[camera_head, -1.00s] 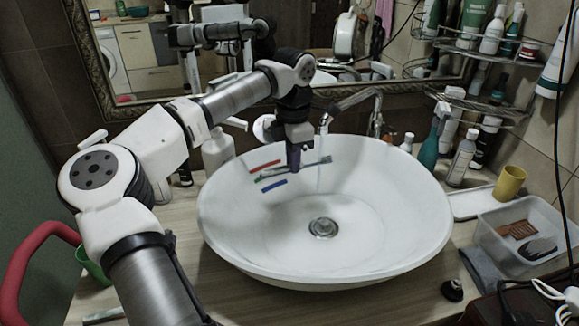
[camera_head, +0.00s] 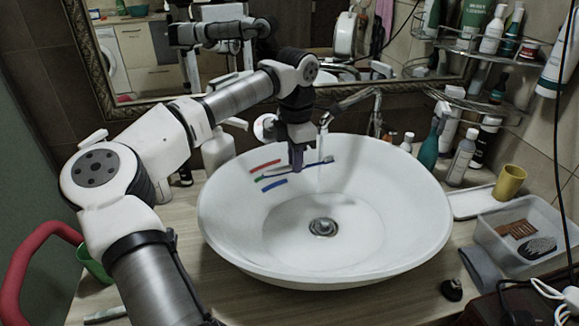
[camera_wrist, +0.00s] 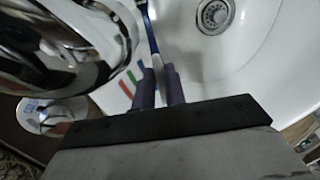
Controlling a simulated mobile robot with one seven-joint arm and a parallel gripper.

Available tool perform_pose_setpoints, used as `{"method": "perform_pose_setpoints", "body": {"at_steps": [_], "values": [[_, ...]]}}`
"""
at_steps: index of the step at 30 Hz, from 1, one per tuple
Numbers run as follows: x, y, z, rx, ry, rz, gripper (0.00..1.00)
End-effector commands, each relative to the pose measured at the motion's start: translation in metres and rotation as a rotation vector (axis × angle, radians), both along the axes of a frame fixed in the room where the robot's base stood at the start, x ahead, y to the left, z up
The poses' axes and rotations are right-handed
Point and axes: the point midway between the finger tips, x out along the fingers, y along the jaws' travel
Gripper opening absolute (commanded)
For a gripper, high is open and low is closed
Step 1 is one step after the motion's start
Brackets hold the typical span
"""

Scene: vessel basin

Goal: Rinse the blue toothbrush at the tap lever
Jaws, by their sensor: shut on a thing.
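The blue toothbrush (camera_head: 311,163) is held between the fingers of my gripper (camera_head: 297,167), inside the white basin (camera_head: 420,200). Its head end points right, near the thin stream falling from the chrome tap (camera_head: 347,102). In the wrist view the purple-grey fingers of my gripper (camera_wrist: 158,88) close around the white and blue handle of the toothbrush (camera_wrist: 151,35). The shiny tap (camera_wrist: 60,45) fills the upper left there.
Red, green and blue strips (camera_head: 265,165) show on the basin's inner wall. The drain (camera_head: 323,227) is clear. A soap bottle (camera_head: 218,150) stands behind left, several bottles (camera_head: 463,155) stand right, near a yellow cup (camera_head: 509,183) and a clear tray (camera_head: 490,235).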

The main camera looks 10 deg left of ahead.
Motion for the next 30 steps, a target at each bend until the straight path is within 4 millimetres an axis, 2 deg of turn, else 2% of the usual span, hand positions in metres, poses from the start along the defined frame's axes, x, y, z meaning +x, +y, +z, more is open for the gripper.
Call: {"method": "perform_pose_setpoints", "body": {"at_steps": [5, 30], "values": [[-0.008, 0.002, -0.001, 0.0, 0.0, 0.001, 0.0], [-0.074, 0.01, -0.001, 0.0, 0.0, 0.001, 0.0]]}}
